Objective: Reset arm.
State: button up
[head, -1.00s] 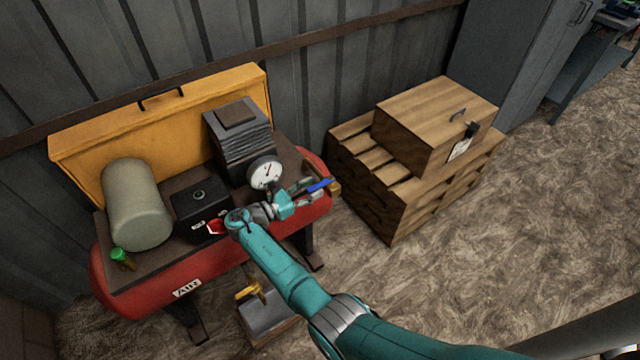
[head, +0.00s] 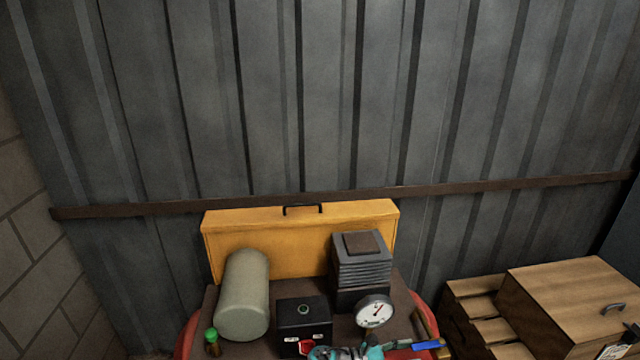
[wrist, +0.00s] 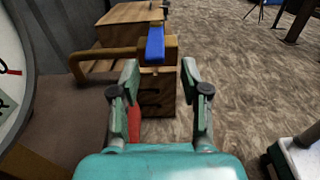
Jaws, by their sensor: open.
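My gripper (wrist: 160,95) is open and empty in the wrist view, its two fingers apart. Beyond the fingertips is a brass valve (wrist: 120,55) with a blue handle (wrist: 155,45); the fingers do not close on it. In the head view my arm's wrist shows only at the bottom edge, in front of the air compressor, and the rest of the arm is out of frame. The blue handle (head: 426,345) is at the compressor's right end, near the white pressure gauge (head: 374,311). The gauge's edge also fills the left side of the wrist view (wrist: 12,75).
The compressor carries a grey cylinder (head: 243,295), a black box (head: 303,317), a finned block (head: 362,262) and a yellow case (head: 290,240). A corrugated wall (head: 330,100) stands behind. A wooden crate (head: 565,300) is at right. Open floor (wrist: 235,60) shows in the wrist view.

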jog(key=s+d+f+m+t+y, duration=0.1)
jog(key=s+d+f+t+y, duration=0.15)
jog(key=s+f, duration=0.6)
jog(key=s+d+f+t+y, duration=0.1)
jog(key=s+f+y, duration=0.4)
jog(key=f, duration=0.6)
jog(key=s+a+f+m+t+y, duration=0.1)
jog(key=s+a+f+m+y, duration=0.1)
jog(key=s, duration=0.6)
jog(key=s+a+f+m+t+y, duration=0.1)
jog(key=s+a+m+t+y, duration=0.15)
jog(key=s, duration=0.65)
jog(key=s+a+r+m+t+y, duration=0.2)
jog(key=s+a+r+m+y, duration=0.3)
jog(key=s+r, duration=0.65)
jog(key=s+a+r+m+t, duration=0.1)
jog(key=s+r+m+t, duration=0.1)
jog(key=r, duration=0.9)
jog(key=s+r+m+t, duration=0.2)
jog(key=s+r+m, duration=0.3)
jog(key=r, duration=0.7)
jog(key=shift+a+r+m+t+y, duration=0.3)
jog(key=shift+a+m+t, duration=0.1)
jog(key=shift+m, duration=0.15)
